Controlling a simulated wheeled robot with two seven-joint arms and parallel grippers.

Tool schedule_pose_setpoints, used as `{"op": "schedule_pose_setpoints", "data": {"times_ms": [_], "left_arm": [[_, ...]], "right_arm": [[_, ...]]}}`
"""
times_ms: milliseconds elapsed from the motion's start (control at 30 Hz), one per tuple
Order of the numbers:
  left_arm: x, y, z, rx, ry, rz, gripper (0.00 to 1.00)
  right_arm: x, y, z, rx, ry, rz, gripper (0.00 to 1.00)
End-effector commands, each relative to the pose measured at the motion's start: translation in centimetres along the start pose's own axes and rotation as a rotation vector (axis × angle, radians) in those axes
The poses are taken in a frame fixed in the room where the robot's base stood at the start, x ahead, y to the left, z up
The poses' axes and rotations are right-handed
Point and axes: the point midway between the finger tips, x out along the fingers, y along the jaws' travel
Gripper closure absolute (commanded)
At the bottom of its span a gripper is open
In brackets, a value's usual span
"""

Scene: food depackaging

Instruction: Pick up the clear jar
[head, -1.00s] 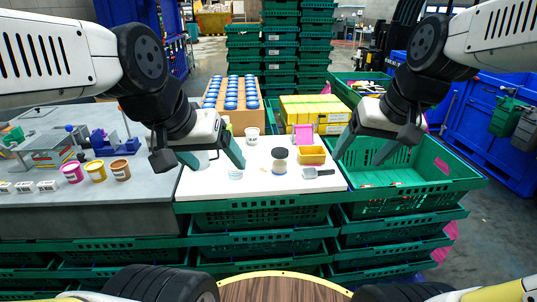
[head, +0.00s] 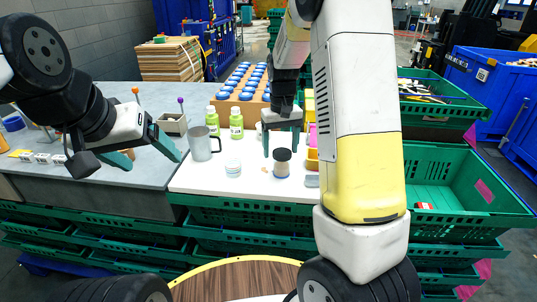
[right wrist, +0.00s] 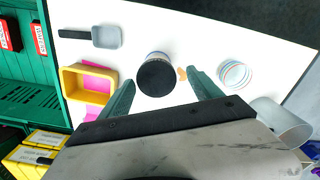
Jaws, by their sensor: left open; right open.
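The clear jar (head: 282,168) with a black lid stands upright on the white tabletop, with something tan inside. It also shows in the right wrist view, where its black lid (right wrist: 156,77) faces the camera. My right gripper (head: 281,151) is open and points down just above the jar. In the right wrist view its green fingers (right wrist: 162,80) lie on either side of the lid, with gaps. I cannot tell how far the fingertips are above the lid. My left gripper (head: 153,160) is open and empty over the grey table at left.
Green bottles (head: 236,123) stand behind. In the right wrist view, a yellow bin (right wrist: 88,85) and grey scoop (right wrist: 106,37) lie left of the jar. A green crate (head: 480,160) is at right.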

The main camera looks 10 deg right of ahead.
Motion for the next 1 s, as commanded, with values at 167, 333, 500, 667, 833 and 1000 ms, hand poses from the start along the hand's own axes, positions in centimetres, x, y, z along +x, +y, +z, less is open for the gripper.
{"op": "schedule_pose_setpoints", "data": {"times_ms": [167, 333, 500, 667, 833, 1000], "left_arm": [[0.0, 0.0, 0.0, 0.0, 0.0, 0.0, 0.21], [0.0, 0.0, 0.0, 0.0, 0.0, 0.0, 0.21], [0.0, 0.0, 0.0, 0.0, 0.0, 0.0, 0.21], [0.0, 0.0, 0.0, 0.0, 0.0, 0.0, 0.21], [0.0, 0.0, 0.0, 0.0, 0.0, 0.0, 0.21], [0.0, 0.0, 0.0, 0.0, 0.0, 0.0, 0.21]], "right_arm": [[2.1, 0.2, 0.1, 0.001, -0.003, 0.001, 0.26], [4.8, 0.6, 0.2, 0.002, -0.005, 0.0, 0.26], [6.5, 0.5, 0.1, 0.001, -0.002, 0.0, 0.26], [6.7, 0.5, 0.1, 0.001, 0.0, -0.001, 0.26], [6.6, 0.5, 0.1, 0.001, 0.0, -0.001, 0.4], [6.6, 0.5, 0.1, 0.001, 0.0, -0.001, 0.73]]}}
